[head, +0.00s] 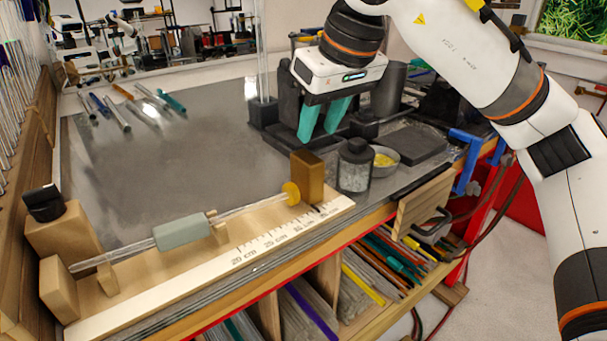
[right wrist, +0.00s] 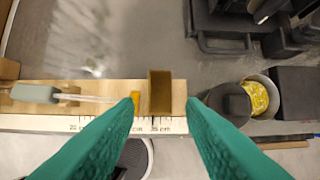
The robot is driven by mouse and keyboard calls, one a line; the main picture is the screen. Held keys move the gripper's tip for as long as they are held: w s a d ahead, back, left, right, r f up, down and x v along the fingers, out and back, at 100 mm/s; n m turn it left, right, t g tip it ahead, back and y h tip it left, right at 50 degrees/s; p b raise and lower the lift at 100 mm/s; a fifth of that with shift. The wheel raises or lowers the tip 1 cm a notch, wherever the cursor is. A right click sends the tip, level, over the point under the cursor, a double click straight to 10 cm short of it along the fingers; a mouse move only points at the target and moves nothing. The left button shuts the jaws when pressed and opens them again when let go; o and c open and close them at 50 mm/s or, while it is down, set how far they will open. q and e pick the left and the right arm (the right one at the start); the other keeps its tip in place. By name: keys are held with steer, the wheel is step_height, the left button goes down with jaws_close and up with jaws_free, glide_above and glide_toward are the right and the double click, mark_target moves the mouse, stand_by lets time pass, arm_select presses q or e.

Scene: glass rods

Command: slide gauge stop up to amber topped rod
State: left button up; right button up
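The gauge stop, a brown upright block (head: 307,177), stands near the right end of the wooden gauge board (head: 334,207). The amber topped rod (head: 245,208) lies along the board, through a grey-green sleeve (head: 181,233), its amber cap (head: 291,193) facing the stop. In the right wrist view a small gap separates the cap (right wrist: 135,98) from the stop (right wrist: 160,92). My right gripper (head: 318,136) is open and empty, with teal fingers pointing down, above and behind the stop in the head view. In the wrist view the stop appears between its fingertips (right wrist: 161,103). My left gripper is not in view.
A dark jar (head: 354,167) and a bowl with yellow bits (head: 384,159) stand just right of the stop. A black stand (head: 285,122) is behind. Several loose rods (head: 140,105) lie at the back left. The grey mat's middle is clear.

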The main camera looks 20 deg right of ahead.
mark_target(307, 157)
steer(key=x, duration=1)
